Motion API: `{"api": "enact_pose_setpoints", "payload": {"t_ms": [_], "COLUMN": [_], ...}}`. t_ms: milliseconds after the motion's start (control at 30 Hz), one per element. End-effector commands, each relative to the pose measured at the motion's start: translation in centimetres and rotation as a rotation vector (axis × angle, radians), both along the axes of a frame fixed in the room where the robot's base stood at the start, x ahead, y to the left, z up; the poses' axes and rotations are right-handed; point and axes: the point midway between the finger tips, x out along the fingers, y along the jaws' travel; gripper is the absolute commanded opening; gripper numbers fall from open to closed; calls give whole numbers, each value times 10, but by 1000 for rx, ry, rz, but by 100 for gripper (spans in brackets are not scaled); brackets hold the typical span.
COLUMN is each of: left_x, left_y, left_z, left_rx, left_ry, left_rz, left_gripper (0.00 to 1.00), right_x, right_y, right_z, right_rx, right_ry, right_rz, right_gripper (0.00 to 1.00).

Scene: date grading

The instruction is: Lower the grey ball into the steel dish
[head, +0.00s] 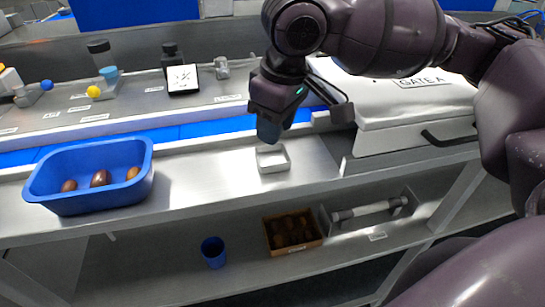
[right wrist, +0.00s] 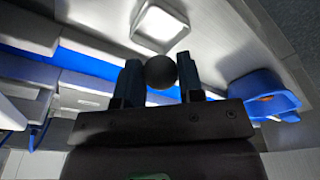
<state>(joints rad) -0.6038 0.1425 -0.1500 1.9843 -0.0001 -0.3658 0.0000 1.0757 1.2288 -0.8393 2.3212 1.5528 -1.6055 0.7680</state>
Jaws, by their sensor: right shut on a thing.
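The grey ball (right wrist: 161,72) is dark and round in the right wrist view, held between the fingertips of my right gripper (right wrist: 160,80). In the head view the right gripper (head: 269,132) points down just behind and above the steel dish, and its fingers hide the ball. The steel dish (head: 272,167) is a small square, light-metal tray on the steel counter. It also shows beyond the ball in the right wrist view (right wrist: 160,27), with a gap between them in the picture. The inside that shows looks empty. My left gripper is not in view.
A blue bin (head: 90,201) with several brown dates stands at the left of the counter (head: 215,170). A white case (head: 410,110) labelled GATE A is at the right. A blue cup (head: 213,252) and a box of dates (head: 293,245) stand on the lower shelf.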

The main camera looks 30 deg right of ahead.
Motion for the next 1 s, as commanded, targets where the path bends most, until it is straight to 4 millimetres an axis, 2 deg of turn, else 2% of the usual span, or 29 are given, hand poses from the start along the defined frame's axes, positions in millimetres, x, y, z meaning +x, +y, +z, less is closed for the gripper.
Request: {"api": "enact_pose_setpoints", "payload": {"t_ms": [1000], "left_x": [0], "left_y": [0], "left_z": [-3], "left_rx": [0], "left_ry": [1], "left_rz": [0], "left_gripper": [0], "right_x": [0], "right_y": [0], "right_z": [-13], "right_rx": [0], "right_ry": [1], "right_rz": [0], "right_gripper": [13]}}
